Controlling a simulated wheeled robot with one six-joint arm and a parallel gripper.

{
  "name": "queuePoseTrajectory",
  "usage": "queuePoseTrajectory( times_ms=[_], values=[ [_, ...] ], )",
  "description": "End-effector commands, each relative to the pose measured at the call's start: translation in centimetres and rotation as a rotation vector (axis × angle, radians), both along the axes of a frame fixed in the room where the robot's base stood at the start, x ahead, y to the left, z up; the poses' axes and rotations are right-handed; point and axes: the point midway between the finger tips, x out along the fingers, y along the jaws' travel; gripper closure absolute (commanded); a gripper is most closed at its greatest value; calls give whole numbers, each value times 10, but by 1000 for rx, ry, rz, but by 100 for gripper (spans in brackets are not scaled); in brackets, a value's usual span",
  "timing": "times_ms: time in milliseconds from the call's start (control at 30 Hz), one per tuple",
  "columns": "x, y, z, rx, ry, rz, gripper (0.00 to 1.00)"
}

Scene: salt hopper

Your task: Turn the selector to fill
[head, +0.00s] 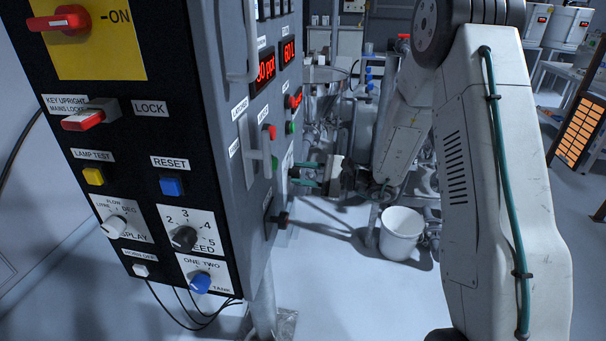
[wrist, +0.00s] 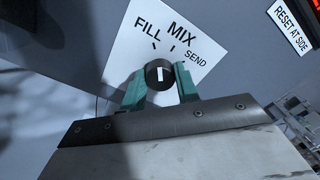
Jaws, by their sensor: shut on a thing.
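The selector is a round black knob (wrist: 160,74) with a white pointer line, on a white plate (wrist: 125,58) marked FILL, MIX and SEND. In the wrist view the pointer stands nearly upright, between the FILL and MIX ticks; I cannot tell exactly which it meets. My gripper (wrist: 160,84) is shut on the knob, with one teal finger on each side. In the head view my gripper (head: 306,174) reaches the grey side face of the cabinet, and the knob is small and hard to make out there.
The cabinet's black front panel (head: 140,130) carries several other knobs and buttons. A lever on a slotted plate (head: 258,153) is on the side face, left of my gripper. A white bucket (head: 401,233) stands on the floor.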

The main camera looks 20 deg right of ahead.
Motion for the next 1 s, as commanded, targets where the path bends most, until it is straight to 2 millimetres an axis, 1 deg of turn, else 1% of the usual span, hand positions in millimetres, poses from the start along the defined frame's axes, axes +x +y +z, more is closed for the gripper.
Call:
queuePoseTrajectory(
  times_ms=[200, 367, 900, 933, 967, 1000],
  values=[
    [0, 0, -1, -56, -97, -1, 91],
    [0, 0, -1, -81, -138, -1, 91],
    [0, 0, -1, -93, -159, 0, 91],
    [0, 0, -1, -93, -159, 0, 60],
    [0, 0, -1, -93, -159, 0, 52],
    [0, 0, -1, -92, -159, 1, 47]
  ],
)
